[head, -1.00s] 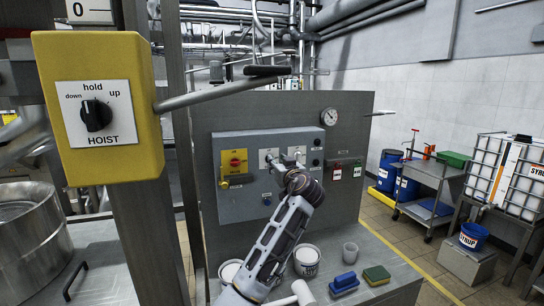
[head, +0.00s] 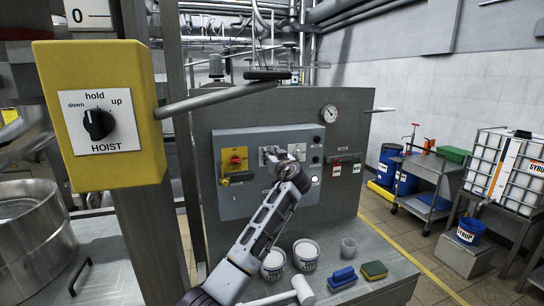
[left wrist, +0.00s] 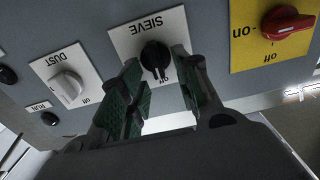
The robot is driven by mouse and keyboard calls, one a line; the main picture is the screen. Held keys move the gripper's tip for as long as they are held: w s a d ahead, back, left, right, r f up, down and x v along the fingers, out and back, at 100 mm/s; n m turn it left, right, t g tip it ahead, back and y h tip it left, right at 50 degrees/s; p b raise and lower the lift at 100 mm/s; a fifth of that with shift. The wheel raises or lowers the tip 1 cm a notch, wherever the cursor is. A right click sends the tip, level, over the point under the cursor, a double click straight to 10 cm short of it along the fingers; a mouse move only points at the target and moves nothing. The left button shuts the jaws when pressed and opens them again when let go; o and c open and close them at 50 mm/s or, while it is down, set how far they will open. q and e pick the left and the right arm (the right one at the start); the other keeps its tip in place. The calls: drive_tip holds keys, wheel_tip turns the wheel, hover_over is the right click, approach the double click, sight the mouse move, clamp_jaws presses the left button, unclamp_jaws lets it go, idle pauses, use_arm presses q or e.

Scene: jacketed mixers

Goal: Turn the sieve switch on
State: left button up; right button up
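The sieve switch is a black knob (left wrist: 154,55) on a white plate marked SIEVE (left wrist: 140,28), seen upside down in the left wrist view. Its pointer seems to face the "off" mark; the "on" mark is not visible. My left gripper (left wrist: 158,82) is open, its green-padded fingers apart on either side of the knob's lower part in that view. No firm contact can be made out. In the head view my left gripper (head: 274,158) is at the grey control panel (head: 235,205) and largely covers the switch plates. My right gripper is not in view.
The dust switch (left wrist: 67,86) and a red rotary switch (left wrist: 286,22) flank the sieve switch. A yellow hoist box (head: 98,165) with a bar stands at front left. White tubs (head: 305,257), a blue sponge (head: 342,278) and a white mallet-like object (head: 302,290) are on the bench below.

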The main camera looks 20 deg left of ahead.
use_arm(q)
clamp_jaws()
drive_tip(key=shift+d+m+b, duration=0.1)
drive_tip(key=shift+m+b, duration=0.2)
drive_tip(key=shift+m, duration=0.2)
drive_tip(key=m, duration=0.5)
drive_tip(key=shift+w+d+f+b, duration=0.1)
drive_tip(key=shift+w+d+b, duration=0.2)
drive_tip(key=shift+b, duration=0.1)
drive_tip(key=m, duration=0.4)
drive_tip(key=f+m, duration=0.1)
drive_tip(key=m, duration=0.3)
drive_tip(key=m+p, duration=0.1)
drive_tip(key=m, duration=0.3)
drive_tip(key=shift+w+d+f, duration=0.15)
drive_tip(key=shift+d+f, duration=0.1)
drive_tip(key=shift+d, duration=0.1)
